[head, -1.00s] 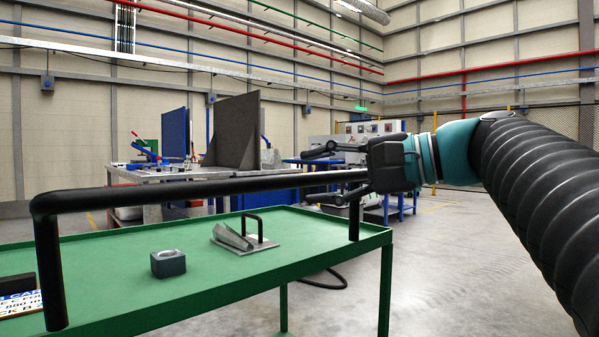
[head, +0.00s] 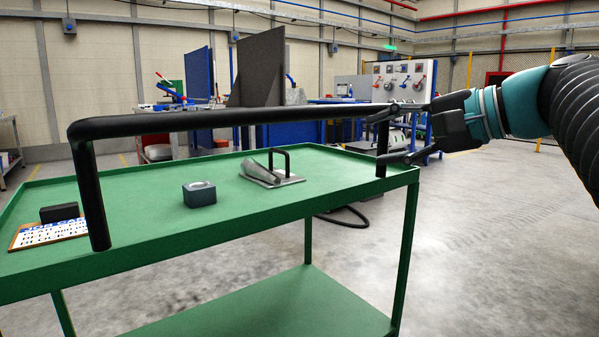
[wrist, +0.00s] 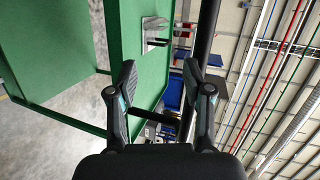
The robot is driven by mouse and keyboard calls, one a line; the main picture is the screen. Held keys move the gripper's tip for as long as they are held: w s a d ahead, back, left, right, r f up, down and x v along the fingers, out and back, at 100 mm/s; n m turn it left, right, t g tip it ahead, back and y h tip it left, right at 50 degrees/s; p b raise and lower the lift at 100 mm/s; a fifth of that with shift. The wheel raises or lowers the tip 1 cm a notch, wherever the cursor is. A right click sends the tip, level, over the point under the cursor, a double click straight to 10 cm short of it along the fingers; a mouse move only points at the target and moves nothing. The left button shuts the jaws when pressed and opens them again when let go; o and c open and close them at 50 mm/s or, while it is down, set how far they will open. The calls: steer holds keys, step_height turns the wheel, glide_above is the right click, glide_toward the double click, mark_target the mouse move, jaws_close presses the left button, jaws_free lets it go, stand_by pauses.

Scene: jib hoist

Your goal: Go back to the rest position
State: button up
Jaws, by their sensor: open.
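My gripper (head: 397,133) is open and empty at the right of the head view, by the right end of the green cart's black push handle (head: 250,112). In the wrist view its two fingers (wrist: 160,90) stand apart, with part of the black handle showing between and beyond them. I cannot tell whether the fingers touch the handle. My arm reaches in from the right edge of the head view.
The green cart (head: 340,167) carries a grey block (head: 199,194), a metal piece with a black handle (head: 272,172), and a lettered sign (head: 48,233) with a dark block (head: 59,212). Workbenches and a panel (head: 258,68) stand behind. Grey floor right of the cart is clear.

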steer(key=s+d+f+g+h+p, duration=0.15)
steer(key=f+h, duration=0.25)
steer(key=f, duration=0.5)
steer(key=s+d+f+g+h+p, duration=0.1)
steer(key=s+d+f+h, duration=0.15)
steer(key=f, duration=0.75)
steer(key=s+a+f+n+g+h+p, duration=0.1)
steer(key=s+a+f+n+h+p, duration=0.1)
steer(key=s+f+n+h+p, duration=0.2)
steer(key=s+f+n+p, duration=0.3)
steer(key=s+f+n, duration=0.1)
steer(key=s, duration=0.4)
steer(key=shift+a, duration=0.35)
steer(key=shift+g, duration=0.25)
